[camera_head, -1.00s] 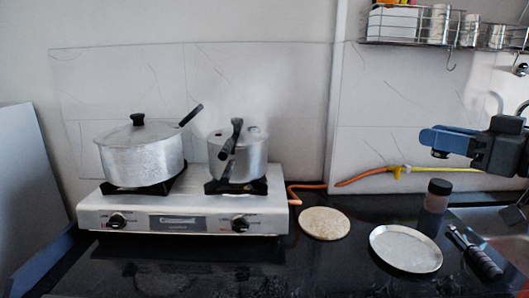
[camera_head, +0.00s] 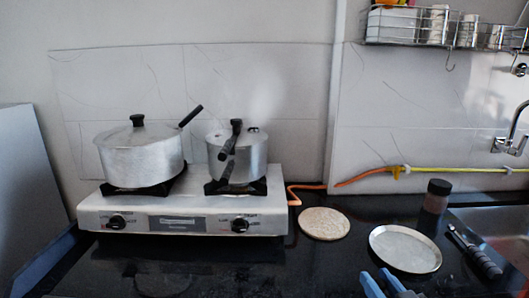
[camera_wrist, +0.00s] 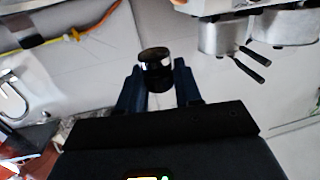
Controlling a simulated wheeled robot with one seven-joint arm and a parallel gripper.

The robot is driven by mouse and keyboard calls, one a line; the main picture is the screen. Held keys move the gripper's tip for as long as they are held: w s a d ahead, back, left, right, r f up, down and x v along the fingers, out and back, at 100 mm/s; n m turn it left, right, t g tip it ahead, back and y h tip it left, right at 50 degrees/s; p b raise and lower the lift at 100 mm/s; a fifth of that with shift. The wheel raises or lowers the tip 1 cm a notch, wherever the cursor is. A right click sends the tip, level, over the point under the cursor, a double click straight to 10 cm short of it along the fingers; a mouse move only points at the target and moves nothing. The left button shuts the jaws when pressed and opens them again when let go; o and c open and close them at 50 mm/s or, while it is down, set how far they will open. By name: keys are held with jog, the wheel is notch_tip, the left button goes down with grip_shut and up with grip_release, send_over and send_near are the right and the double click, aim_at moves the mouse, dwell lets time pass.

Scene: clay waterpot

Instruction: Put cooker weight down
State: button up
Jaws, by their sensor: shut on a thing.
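My gripper (camera_head: 388,284) shows only as blue fingers at the bottom edge of the head view, in front of the round metal plate. In the wrist view my gripper (camera_wrist: 156,75) is shut on the cooker weight (camera_wrist: 155,62), a small dark, shiny cylinder between the fingertips. The weight cannot be made out in the head view. The pressure cooker (camera_head: 237,160), silver with a black handle, stands on the right burner of the stove (camera_head: 180,215); it is well to the left of and behind my gripper.
A lidded pot (camera_head: 140,158) stands on the left burner. A round pale board (camera_head: 324,223), a metal plate (camera_head: 405,249), a dark-lidded jar (camera_head: 436,197) and a black-handled tool (camera_head: 474,250) lie or stand on the black counter. The sink (camera_head: 500,225) is at the right.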

jog(key=s+f+m+h, duration=0.1)
jog(key=s+f, duration=0.3)
jog(key=f, duration=0.6)
jog(key=s+a+f+h, duration=0.1)
jog(key=s+f, duration=0.4)
jog(key=f, duration=0.5)
jog(key=shift+m, duration=0.4)
jog(key=shift+w+d, duration=0.1)
